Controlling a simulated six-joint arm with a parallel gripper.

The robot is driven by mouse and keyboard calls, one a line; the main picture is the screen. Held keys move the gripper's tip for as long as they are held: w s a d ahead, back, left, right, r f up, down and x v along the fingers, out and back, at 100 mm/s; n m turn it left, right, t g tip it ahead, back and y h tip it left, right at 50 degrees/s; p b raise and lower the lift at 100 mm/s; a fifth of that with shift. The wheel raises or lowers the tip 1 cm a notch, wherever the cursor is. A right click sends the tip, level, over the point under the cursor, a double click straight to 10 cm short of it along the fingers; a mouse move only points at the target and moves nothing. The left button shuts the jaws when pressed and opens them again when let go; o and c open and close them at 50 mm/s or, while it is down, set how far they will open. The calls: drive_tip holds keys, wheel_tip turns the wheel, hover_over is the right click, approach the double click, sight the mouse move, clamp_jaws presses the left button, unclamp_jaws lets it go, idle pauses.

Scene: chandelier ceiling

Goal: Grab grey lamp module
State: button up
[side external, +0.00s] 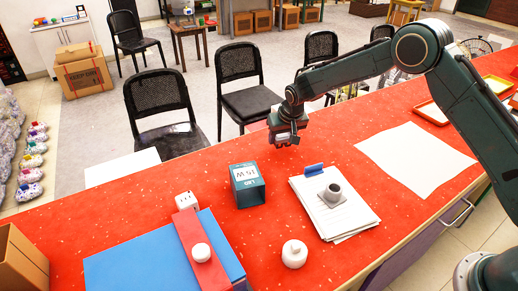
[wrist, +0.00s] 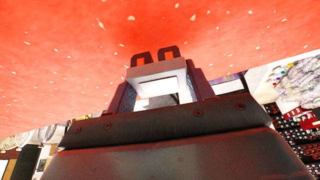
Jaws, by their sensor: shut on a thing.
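My gripper (side external: 285,140) hangs over the red counter, behind the stack of papers. In the wrist view its dark fingertips (wrist: 154,56) point at the red surface. A pale grey, square-edged piece (wrist: 158,72) shows between the jaws, which are shut on it; I cannot tell clearly what it is. A grey, round, hollow-topped piece (side external: 333,192), which looks like a lamp module, sits on the stack of papers, apart from my gripper and nearer the camera.
A teal LED box (side external: 247,186) stands left of the papers (side external: 345,218). A white socket-like cube (side external: 187,200) and a blue box (side external: 150,262) are farther left. A white sheet (side external: 415,160) lies at right. Black chairs (side external: 240,65) line the counter's far side.

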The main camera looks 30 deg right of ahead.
sight(283, 135)
wheel_tip(283, 135, up, 17)
idle(0.4)
idle(0.5)
